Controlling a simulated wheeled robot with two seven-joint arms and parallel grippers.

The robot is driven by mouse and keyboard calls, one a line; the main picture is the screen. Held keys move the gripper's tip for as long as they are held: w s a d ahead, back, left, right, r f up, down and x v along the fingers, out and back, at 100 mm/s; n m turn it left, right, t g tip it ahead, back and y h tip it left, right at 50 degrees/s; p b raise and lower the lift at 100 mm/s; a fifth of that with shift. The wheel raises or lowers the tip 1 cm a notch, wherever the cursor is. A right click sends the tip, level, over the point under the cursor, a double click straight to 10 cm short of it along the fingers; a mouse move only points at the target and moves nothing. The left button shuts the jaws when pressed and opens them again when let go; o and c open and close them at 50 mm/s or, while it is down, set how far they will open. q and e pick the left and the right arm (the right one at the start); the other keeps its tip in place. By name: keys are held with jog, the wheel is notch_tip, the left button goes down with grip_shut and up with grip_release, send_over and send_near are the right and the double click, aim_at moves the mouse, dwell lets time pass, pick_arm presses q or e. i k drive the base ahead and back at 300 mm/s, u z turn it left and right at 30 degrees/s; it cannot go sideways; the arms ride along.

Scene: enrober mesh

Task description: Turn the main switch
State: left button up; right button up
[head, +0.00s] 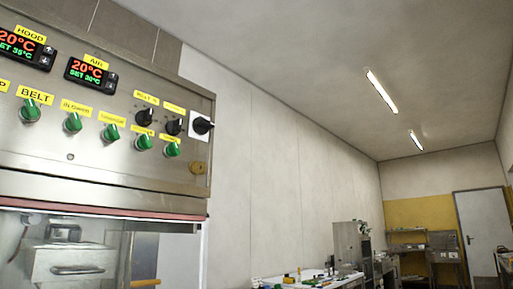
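A steel control panel (70,158) fills the upper left of the head view. At its right edge is a black rotary switch (202,126) on a white plate, which looks like the main switch; its handle points to the right, about level. No label can be read on it. Neither of my grippers is in view, and nothing touches the panel.
Green knobs, including one labelled BELT (30,110), and black knobs (144,117) sit left of the switch. Two displays (91,74) read 20°C. A yellowish latch (198,168) is below the switch. A cluttered bench (335,283) stands further back.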

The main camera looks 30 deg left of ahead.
aim_at(201, 126)
jog(key=i, duration=2.35)
jog(key=u, duration=3.8)
